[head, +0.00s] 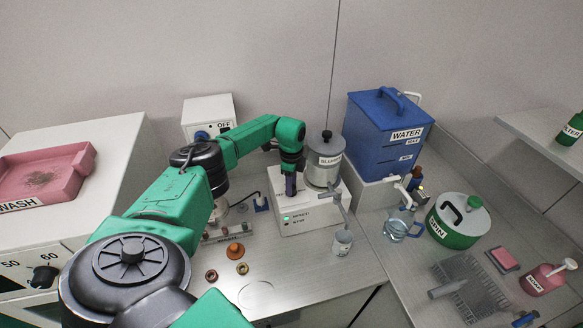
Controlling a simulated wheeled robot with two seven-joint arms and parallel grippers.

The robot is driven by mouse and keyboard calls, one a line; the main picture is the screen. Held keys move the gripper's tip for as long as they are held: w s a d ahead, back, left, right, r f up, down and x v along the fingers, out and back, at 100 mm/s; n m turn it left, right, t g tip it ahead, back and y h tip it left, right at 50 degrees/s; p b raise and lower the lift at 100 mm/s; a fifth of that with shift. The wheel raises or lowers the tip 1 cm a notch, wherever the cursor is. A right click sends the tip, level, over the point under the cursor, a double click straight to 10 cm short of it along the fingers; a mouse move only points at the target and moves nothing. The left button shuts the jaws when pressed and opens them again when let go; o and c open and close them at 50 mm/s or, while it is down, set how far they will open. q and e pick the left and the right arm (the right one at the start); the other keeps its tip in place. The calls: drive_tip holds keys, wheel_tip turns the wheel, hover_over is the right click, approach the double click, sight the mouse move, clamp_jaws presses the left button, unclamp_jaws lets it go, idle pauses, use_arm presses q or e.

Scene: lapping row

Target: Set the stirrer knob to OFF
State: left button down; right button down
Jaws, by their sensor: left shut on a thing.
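The slurry unit is a white base (304,222) with a grey pot (325,163) labelled SLURRY on it. A small green light and printed labels show on its front. My left gripper (290,190) reaches down from above to the unit's top, left of the pot. It is shut on what appears to be the stirrer knob, which the gripper hides, so its setting cannot be read. My right gripper is not in view.
A grey spout runs from the pot towards a small cup (342,243). A blue WATER tank (385,135) stands right of the pot. A white box (208,112) marked OFF stands behind my left arm. Small rings and an orange knob-like piece (235,251) lie in front.

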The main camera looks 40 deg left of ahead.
use_arm(q)
drive_tip(key=shift+w+a+r, duration=0.1)
drive_tip(key=shift+w+r, duration=0.05)
drive_tip(key=c, duration=0.7)
unclamp_jaws()
drive_tip(key=shift+o, duration=1.2)
wheel_tip(320, 180, up, 14)
drive_tip(key=b, duration=0.4)
drive_tip(key=shift+r, duration=0.2)
drive_tip(key=shift+s, duration=0.2)
